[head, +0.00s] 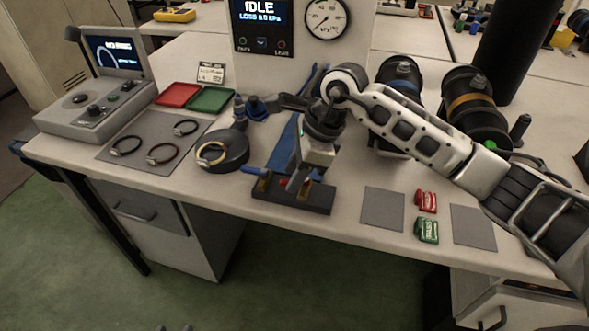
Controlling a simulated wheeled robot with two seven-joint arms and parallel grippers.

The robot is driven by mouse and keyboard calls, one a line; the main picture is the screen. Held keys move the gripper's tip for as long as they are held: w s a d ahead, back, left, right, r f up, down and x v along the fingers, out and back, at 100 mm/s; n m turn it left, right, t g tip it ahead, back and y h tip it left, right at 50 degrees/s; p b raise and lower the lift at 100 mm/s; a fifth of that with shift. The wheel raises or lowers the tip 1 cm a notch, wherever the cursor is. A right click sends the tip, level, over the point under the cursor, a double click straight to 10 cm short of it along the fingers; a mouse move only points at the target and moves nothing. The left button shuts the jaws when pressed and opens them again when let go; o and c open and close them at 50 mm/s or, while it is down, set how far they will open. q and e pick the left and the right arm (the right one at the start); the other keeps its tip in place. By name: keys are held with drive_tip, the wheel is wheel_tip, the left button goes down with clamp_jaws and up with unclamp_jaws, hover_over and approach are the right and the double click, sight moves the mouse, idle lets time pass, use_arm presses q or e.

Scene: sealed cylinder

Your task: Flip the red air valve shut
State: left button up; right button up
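A small red piece (283,182), which may be the red air valve's lever, shows low on the dark base block (290,202) near the table's front edge. Most of it is hidden behind my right gripper. My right gripper (295,184) comes in from the right and points down at this block. Its fingers overlap the fittings there, and I cannot tell whether they touch the red piece or are closed on it. A blue handle (252,170) sticks out on the block's left side.
A black round holder with a yellow ring (222,152) stands left of the block. A grey mat (150,145) with several bands lies further left. Red (426,201) and green (427,230) tags lie right. The gauge panel (290,28) reads IDLE. Two dark cylinders stand behind my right arm.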

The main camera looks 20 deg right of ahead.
use_arm(q)
drive_tip(key=shift+w+r, duration=0.1)
use_arm(e)
drive_tip(key=shift+a+f, duration=0.1)
clamp_jaws()
drive_tip(key=shift+w+f+m+t+b, duration=0.1)
drive_tip(key=shift+w+m+t+b, duration=0.2)
drive_tip(key=shift+m+b, duration=0.45)
drive_tip(key=shift+w+d+m+t, duration=0.15)
drive_tip(key=shift+m+t, duration=0.25)
drive_tip(key=shift+m, duration=0.85)
use_arm(q)
drive_tip(key=shift+w+d, duration=0.1)
drive_tip(key=shift+w, duration=0.05)
drive_tip(key=shift+f, duration=0.2)
use_arm(e)
unclamp_jaws()
drive_tip(key=shift+h, duration=0.3)
